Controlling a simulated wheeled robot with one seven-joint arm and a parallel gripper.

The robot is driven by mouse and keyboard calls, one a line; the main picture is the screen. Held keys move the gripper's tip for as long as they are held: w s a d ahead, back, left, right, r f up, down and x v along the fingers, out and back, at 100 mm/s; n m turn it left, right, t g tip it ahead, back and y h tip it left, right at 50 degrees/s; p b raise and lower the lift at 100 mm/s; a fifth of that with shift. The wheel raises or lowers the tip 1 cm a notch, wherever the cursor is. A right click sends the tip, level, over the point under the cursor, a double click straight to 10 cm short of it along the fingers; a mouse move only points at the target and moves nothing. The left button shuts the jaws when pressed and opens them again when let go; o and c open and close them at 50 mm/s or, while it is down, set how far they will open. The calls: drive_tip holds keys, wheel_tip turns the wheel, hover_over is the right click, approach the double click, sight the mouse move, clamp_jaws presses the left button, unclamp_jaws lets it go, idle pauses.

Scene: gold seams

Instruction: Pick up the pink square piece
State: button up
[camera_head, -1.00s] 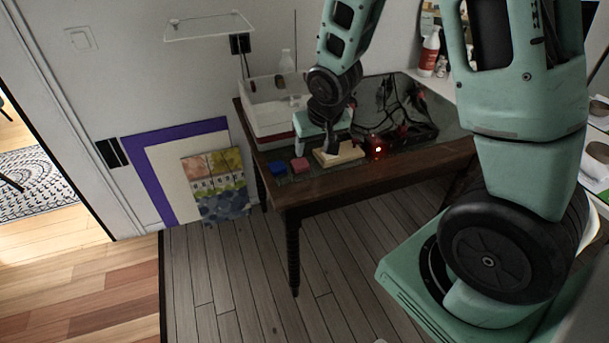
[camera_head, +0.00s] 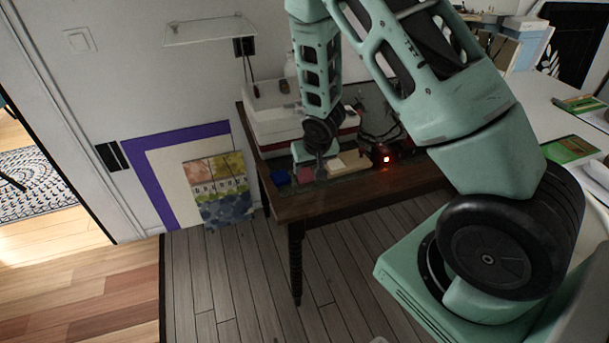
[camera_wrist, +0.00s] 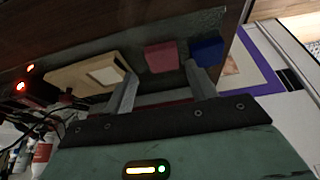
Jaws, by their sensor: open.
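The pink square piece (camera_head: 305,174) lies on the dark table near its front left edge, between a blue piece (camera_head: 281,177) and a pale wooden block (camera_head: 350,163). In the wrist view the pink piece (camera_wrist: 161,56) shows ahead of and between my two fingers, with the blue piece (camera_wrist: 207,50) near the right fingertip. The wooden block (camera_wrist: 85,76) with a white top patch is by the left fingertip. My gripper (camera_wrist: 160,80) is open, with nothing between its fingers. In the head view my gripper (camera_head: 318,172) hangs over the table close to the pink piece, partly hidden by its own body.
A red glowing light (camera_head: 386,159) and dark wiring stand right of the wooden block. A white bin (camera_head: 275,120) is behind at the table's back left. Framed panels (camera_head: 178,160) lean on the wall left of the table. The floor in front is clear.

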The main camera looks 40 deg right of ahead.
sight(305, 174)
drive_tip(key=shift+w+p+x, duration=0.15)
drive_tip(key=shift+p+x, duration=0.1)
drive_tip(key=shift+x, duration=1)
drive_tip(key=shift+w+p+x, duration=0.15)
drive_tip(key=shift+p+x, duration=0.05)
drive_tip(key=shift+x, duration=1.1)
drive_tip(key=shift+a+r, duration=0.1)
drive_tip(key=shift+c, duration=0.3)
drive_tip(key=c, duration=0.7)
